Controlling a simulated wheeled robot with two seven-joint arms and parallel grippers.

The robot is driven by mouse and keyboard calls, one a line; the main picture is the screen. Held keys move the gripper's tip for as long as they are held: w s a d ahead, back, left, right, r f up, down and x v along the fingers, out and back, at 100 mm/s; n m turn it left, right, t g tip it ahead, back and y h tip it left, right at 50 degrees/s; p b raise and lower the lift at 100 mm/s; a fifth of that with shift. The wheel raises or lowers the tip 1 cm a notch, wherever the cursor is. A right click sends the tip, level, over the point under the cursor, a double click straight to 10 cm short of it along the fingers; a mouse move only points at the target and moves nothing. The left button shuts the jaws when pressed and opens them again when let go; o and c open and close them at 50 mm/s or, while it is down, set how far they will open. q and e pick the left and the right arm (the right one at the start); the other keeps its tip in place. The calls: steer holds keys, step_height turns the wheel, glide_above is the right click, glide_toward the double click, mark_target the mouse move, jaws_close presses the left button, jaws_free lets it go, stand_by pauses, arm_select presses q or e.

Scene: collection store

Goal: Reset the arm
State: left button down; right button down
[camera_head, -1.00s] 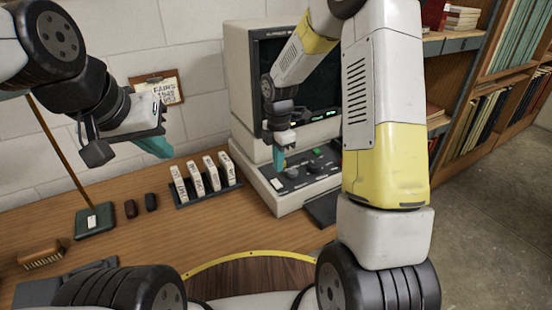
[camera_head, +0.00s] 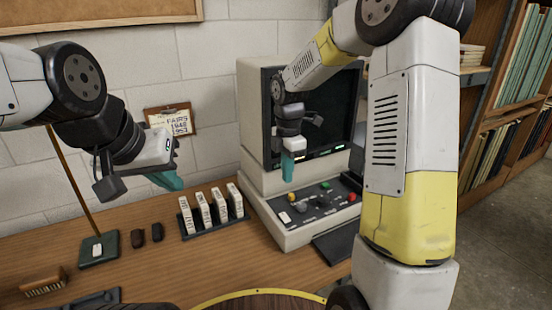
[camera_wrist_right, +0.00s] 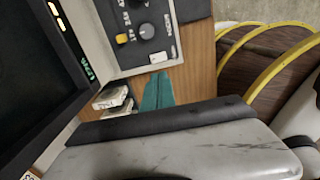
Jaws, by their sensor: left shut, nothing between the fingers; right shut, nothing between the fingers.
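My left gripper (camera_head: 172,181) is at the left in the head view, with its teal fingers shut and empty. It hangs in the air above the table, in front of the wall. My right gripper (camera_head: 288,168) points down in front of the microfilm-reader-like machine (camera_head: 252,110), above its control panel (camera_head: 308,204). Its teal fingers are shut and empty. In the right wrist view the right fingers (camera_wrist_right: 158,92) show closed together, with the machine's dark screen (camera_wrist_right: 35,70) at the left and its knobs above.
A rack of white boxes (camera_head: 212,211) stands on the wooden table (camera_head: 190,262), left of the machine. Bookshelves (camera_head: 505,110) stand at the right.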

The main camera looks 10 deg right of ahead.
steer(key=s+d+r+m+t+y, duration=0.1)
steer(key=s+d+r+m+t, duration=0.1)
steer(key=s+r+m, duration=0.5)
steer(key=s+d+r+m+t+y, duration=0.1)
steer(key=s+r+m+t, duration=0.3)
steer(key=s+m, duration=1)
step_height(320, 180, up, 3)
steer(key=shift+s+d+r+m, duration=0.15)
steer(key=shift+s+d+m, duration=0.15)
steer(key=shift+s+d, duration=0.35)
steer(key=shift+s, duration=0.1)
